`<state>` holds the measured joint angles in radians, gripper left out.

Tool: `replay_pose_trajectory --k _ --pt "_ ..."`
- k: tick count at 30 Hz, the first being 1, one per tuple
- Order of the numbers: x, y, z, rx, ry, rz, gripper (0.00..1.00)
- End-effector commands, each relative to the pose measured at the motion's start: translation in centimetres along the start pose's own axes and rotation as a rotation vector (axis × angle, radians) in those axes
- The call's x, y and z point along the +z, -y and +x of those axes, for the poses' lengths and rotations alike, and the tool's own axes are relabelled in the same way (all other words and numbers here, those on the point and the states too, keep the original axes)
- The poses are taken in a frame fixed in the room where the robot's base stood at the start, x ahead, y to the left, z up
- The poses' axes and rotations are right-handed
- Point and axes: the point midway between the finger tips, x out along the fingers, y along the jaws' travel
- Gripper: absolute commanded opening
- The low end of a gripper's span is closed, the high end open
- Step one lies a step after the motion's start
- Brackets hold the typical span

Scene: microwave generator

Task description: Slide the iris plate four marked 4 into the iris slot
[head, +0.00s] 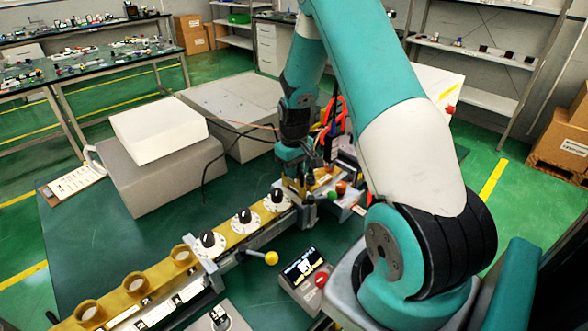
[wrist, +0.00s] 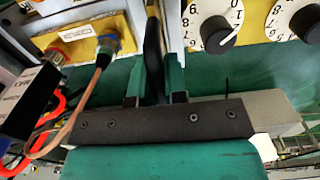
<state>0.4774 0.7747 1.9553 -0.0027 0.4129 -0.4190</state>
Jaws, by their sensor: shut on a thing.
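My gripper (head: 305,185) is at the far end of the brass waveguide line (head: 230,228), low over it. In the wrist view my gripper (wrist: 153,88) is shut on a thin dark plate (wrist: 153,48), which stands edge-on between the two green fingers. This looks like the iris plate; no number on it can be read. The plate reaches into the gap between a brass block (wrist: 83,42) on the left and the dial section (wrist: 222,28) on the right. The slot itself is hidden, so I cannot tell whether the plate is inside it.
Three black knobs, including the nearest one (head: 208,240), stand on the line. A yellow-ended lever (head: 271,258) juts out beside it. A grey box with a red button (head: 320,280) is in front. A copper-coloured cable (wrist: 70,110) runs left of my fingers. Large grey boxes (head: 160,165) stand behind.

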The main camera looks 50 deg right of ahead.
Motion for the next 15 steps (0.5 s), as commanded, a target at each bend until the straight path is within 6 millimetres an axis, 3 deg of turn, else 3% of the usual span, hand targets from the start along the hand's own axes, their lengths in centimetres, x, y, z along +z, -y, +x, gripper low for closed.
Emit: replay_pose_trajectory --k 15 --pt "-0.05 -0.02 1.03 0.001 -0.001 0.0 0.0"
